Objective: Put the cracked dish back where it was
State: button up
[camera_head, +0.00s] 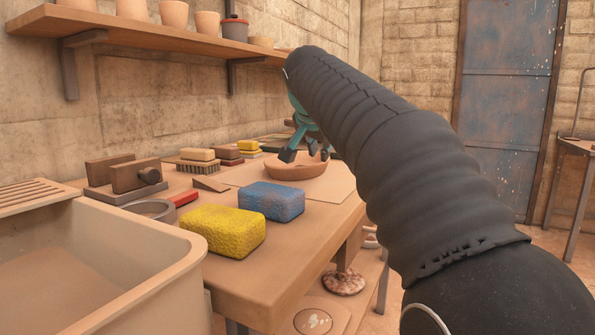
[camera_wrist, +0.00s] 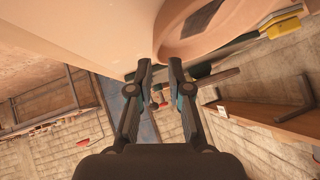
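A shallow terracotta dish (camera_head: 296,170) sits upright on a pale board (camera_head: 335,184) on the worktable. No crack shows at this size. My gripper (camera_head: 306,154) is right at the dish, with its dark fingertips spread apart over the dish's rim. In the wrist view my gripper (camera_wrist: 160,68) has its two fingers apart with a gap between them. The dish (camera_wrist: 200,32) fills the upper right there, just beyond the right fingertip. Whether the rim lies between the fingers or touches one is unclear. My arm hides part of the board and the table behind.
A yellow sponge (camera_head: 222,230) and a blue sponge (camera_head: 272,201) lie in front of the dish. A sink basin (camera_head: 150,262) is at left, brushes and blocks (camera_head: 198,160) behind. A shelf of pots (camera_head: 150,40) hangs above. A speckled plate (camera_head: 343,283) lies below the tabletop.

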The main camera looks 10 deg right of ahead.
jog(key=shift+d+b+x, duration=0.2)
jog(key=shift+b+x, duration=0.25)
jog(key=shift+x, duration=2.7)
jog(key=shift+r, duration=0.15)
grip_shut()
